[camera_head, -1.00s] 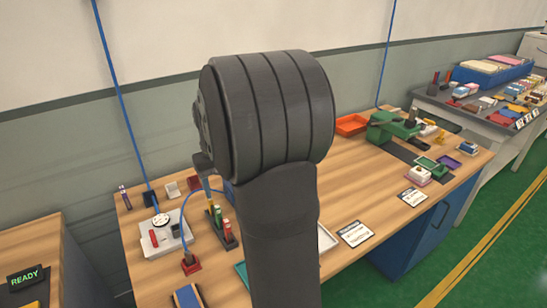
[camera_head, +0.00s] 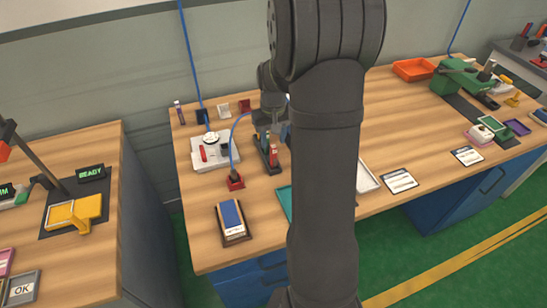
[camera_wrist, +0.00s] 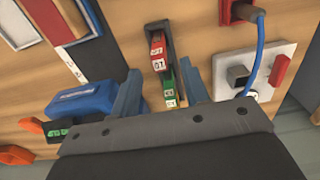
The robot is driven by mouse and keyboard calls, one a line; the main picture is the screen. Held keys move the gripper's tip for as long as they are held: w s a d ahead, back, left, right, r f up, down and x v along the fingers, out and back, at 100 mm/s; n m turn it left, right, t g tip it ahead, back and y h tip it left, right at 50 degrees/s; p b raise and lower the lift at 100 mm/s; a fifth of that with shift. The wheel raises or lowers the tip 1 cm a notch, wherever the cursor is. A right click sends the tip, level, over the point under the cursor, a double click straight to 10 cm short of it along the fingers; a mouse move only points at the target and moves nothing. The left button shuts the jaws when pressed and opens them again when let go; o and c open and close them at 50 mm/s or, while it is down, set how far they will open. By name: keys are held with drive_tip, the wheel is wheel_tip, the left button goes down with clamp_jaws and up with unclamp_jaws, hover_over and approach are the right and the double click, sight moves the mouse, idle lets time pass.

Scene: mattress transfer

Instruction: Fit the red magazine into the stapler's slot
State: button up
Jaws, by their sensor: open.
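In the wrist view the red magazine (camera_wrist: 157,52), marked 01, stands in a narrow black rack (camera_wrist: 151,27). The rack also shows in the head view (camera_head: 271,166). A green magazine (camera_wrist: 169,92) is in the same row. My gripper (camera_wrist: 161,87) is open and empty, with one finger on each side of the row. In the head view my gripper (camera_head: 268,134) is over the rack, partly hidden by my arm. A blue device (camera_wrist: 82,103) lies beside the left finger; I cannot tell if it is the stapler. Its slot is not visible.
A white plate (camera_wrist: 283,53) with a red switch and a red cable base (camera_wrist: 238,11) are beside the rack. A blue cable rises from the base. A green machine (camera_head: 447,82) and an orange tray (camera_head: 413,70) stand at the right. The front left tabletop is partly clear.

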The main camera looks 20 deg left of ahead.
sight(274, 153)
wheel_tip(274, 153, down, 7)
drive_tip(key=shift+d+r, duration=0.1)
drive_tip(key=shift+r, duration=0.1)
idle(0.3)
clamp_jaws()
